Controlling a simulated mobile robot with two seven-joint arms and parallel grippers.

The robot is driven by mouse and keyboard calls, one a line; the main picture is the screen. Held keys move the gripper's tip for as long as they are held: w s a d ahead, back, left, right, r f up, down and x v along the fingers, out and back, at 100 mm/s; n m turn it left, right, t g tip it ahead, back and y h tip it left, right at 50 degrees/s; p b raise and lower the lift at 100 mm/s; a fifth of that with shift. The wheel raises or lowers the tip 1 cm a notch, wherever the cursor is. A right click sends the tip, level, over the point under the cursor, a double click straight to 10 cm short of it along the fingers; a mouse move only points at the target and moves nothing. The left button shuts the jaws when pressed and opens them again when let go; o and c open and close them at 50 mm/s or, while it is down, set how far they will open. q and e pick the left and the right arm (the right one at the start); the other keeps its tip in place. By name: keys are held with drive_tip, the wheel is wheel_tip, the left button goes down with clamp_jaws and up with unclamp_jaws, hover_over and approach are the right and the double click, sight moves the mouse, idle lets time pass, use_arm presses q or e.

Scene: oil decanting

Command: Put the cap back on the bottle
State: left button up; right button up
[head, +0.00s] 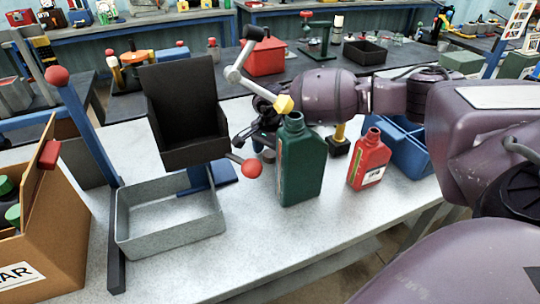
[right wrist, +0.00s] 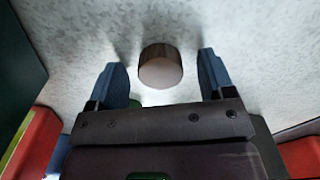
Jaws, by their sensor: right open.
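A dark green bottle (head: 301,165) stands upright on the pale table, its neck open with no cap on it. In the right wrist view, a small brown-grey cylinder (right wrist: 160,72), which looks like the cap, sits on the table between the blue fingers of my right gripper (right wrist: 161,62). The fingers are open, with a gap on each side of it. In the head view my right gripper (head: 256,135) is behind the green bottle, which partly hides it. My left gripper is not in view.
A grey tray (head: 170,244) and a black tilted holder (head: 185,105) on a blue stand are left of the green bottle. A blue crate (head: 408,150) stands behind the red bottle. The front table strip is clear.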

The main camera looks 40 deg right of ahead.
sight(270, 153)
drive_tip(key=c, duration=1)
drive_tip(key=shift+o, duration=0.2)
wheel_tip(270, 153, up, 20)
drive_tip(key=p, duration=0.1)
